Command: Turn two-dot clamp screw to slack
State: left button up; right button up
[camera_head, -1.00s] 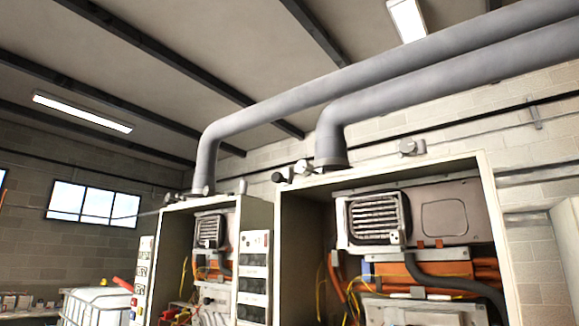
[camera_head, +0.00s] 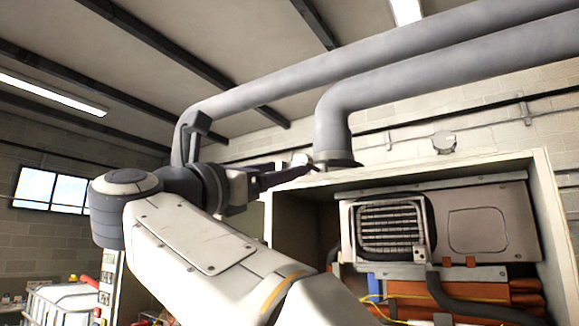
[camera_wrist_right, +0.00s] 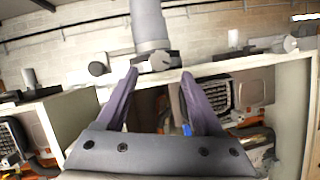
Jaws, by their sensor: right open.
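A grey flue pipe comes down onto the top of the nearer heater cabinet. A collar or clamp (camera_head: 338,162) sits around its foot, and it also shows in the right wrist view (camera_wrist_right: 154,62). A dark round knob (camera_wrist_right: 97,68) stands left of the collar in the wrist view. I cannot make out any dot marks, so I cannot tell which part is the two-dot screw. My right gripper (camera_head: 308,167) is open, its fingers pointing toward the pipe foot. In the wrist view its fingertips (camera_wrist_right: 160,74) stand on either side of the collar, with no contact visible. My left gripper is out of view.
The nearer cabinet (camera_head: 552,210) is open, with a grilled unit (camera_head: 390,226) and orange pipes inside. A round fitting (camera_head: 443,142) is on the wall side at right. Large ducts (camera_head: 420,85) run overhead. A white tank (camera_head: 60,303) stands lower left.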

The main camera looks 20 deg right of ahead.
aim_at(310, 161)
jog(key=p+x, duration=0.1)
jog(key=x, duration=0.2)
jog(key=p+x, duration=0.4)
jog(key=x, duration=0.1)
jog(key=shift+w+d+r, duration=0.1)
jog(key=shift+d+r, duration=0.05)
jog(key=shift+r, duration=0.2)
jog(key=shift+w+d, duration=0.3)
jog(key=shift+d, duration=0.25)
grip_shut()
